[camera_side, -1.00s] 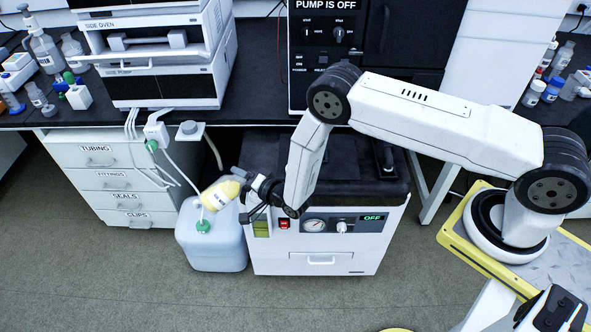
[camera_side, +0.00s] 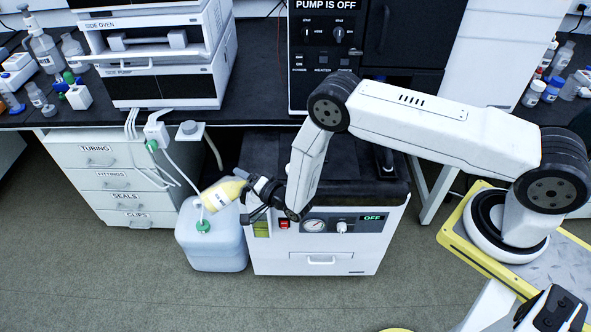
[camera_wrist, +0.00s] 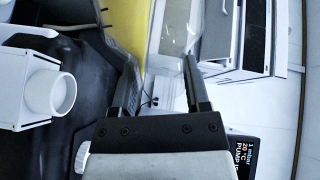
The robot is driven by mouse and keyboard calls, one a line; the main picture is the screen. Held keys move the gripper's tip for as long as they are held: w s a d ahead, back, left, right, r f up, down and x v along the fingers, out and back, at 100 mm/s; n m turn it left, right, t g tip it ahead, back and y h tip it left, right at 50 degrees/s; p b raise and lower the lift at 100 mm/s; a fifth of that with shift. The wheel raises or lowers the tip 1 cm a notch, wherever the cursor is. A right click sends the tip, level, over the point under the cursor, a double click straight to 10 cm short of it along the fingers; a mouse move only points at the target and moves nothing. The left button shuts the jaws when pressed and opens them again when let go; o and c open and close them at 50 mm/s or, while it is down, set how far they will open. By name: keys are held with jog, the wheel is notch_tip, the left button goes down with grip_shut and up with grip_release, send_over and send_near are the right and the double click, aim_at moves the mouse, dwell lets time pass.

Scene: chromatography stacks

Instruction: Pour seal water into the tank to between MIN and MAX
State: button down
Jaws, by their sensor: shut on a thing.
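My gripper (camera_side: 258,197) is shut on a yellow-and-white bottle (camera_side: 222,194), held tilted at the front left of the white pump unit (camera_side: 290,262). In the side view the bottle overlaps the upper part of a pale blue can; whether they touch is unclear. In the wrist view the bottle's yellow side (camera_wrist: 128,22) shows beyond my gripper (camera_wrist: 162,85). The unit has a narrow yellow-green window (camera_side: 261,229) on its front, perhaps the tank's level gauge; its marks are too small to read. A white round port (camera_wrist: 50,93) shows at left in the wrist view.
The pale blue can (camera_side: 212,248) with a green cap and tubing stands left of the unit. A drawer cabinet (camera_side: 112,180) is behind it. The bench (camera_side: 262,75) holds the oven (camera_side: 155,50) and a panel reading PUMP IS OFF (camera_side: 325,40).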

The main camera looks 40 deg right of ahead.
jog(key=shift+f, duration=0.1)
jog(key=shift+f+m, duration=0.15)
jog(key=shift+m, duration=0.15)
jog(key=shift+d+f, duration=0.1)
jog(key=shift+f, duration=0.05)
jog(key=shift+d+f+m+t, duration=0.1)
jog(key=shift+f+m+t, duration=0.2)
jog(key=shift+m+t, duration=0.15)
jog(key=shift+d+f+m, duration=0.1)
jog(key=shift+f+m, duration=0.15)
dwell(3.5)
jog(key=shift+r, duration=0.1)
jog(key=shift+a+r+n+g, duration=0.2)
jog(key=shift+r+n+g, duration=0.1)
jog(key=shift+r+n, duration=0.35)
jog(key=shift+a+r+n+g, duration=0.15)
jog(key=shift+r+n+g, duration=0.1)
jog(key=shift+r+n, duration=0.35)
jog(key=shift+r, duration=0.1)
jog(key=shift+w+a+r+n+g+h, duration=0.1)
jog(key=shift+a+r+n+g+h, duration=0.1)
jog(key=shift+r+n, duration=0.4)
jog(key=shift+s+a+r+n+g+h, duration=0.1)
jog(key=shift+r+n+g, duration=0.15)
jog(key=shift+r, duration=0.6)
jog(key=shift+w+a+r+n+g+h, duration=0.15)
jog(key=shift+r+n, duration=0.35)
jog(key=shift+r, duration=0.25)
